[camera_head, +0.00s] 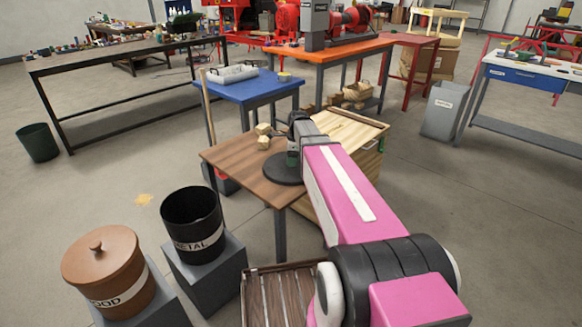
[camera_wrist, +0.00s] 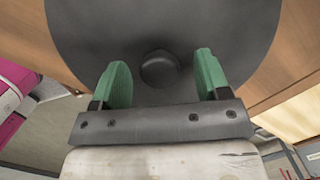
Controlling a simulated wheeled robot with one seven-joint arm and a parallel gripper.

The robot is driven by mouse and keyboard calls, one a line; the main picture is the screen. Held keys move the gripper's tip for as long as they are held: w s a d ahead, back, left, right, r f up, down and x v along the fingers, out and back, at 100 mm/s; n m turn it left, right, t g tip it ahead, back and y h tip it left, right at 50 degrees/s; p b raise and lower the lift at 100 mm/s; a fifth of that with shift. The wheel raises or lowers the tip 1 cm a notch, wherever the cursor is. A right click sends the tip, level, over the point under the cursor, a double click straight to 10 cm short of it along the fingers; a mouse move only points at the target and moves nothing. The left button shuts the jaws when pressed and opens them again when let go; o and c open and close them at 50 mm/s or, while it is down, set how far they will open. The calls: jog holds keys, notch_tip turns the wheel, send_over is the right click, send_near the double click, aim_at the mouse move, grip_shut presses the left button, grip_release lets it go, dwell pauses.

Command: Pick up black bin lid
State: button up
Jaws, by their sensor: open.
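The black bin lid (camera_head: 283,170) lies flat on the brown wooden table (camera_head: 240,157), partly hidden by my arm in the head view. In the wrist view the lid (camera_wrist: 160,25) is a large dark disc with a round knob (camera_wrist: 160,68) at its middle. My gripper (camera_wrist: 161,75) is open above the lid, its two green fingers on either side of the knob with a gap on each side. I cannot tell the height of the fingertips over the lid. In the head view my gripper (camera_head: 294,158) is small and partly hidden.
Small yellowish blocks (camera_head: 264,136) sit on the table behind the lid. The open black METAL bin (camera_head: 192,225) and the lidded brown WOOD bin (camera_head: 103,270) stand on grey blocks at the left. A blue table (camera_head: 245,88) with a white tray stands behind.

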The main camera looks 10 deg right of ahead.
jog(key=shift+a+f, duration=0.1)
jog(key=shift+f, duration=0.5)
jog(key=shift+c, duration=0.3)
jog(key=c, duration=1)
jog(key=shift+r, duration=0.1)
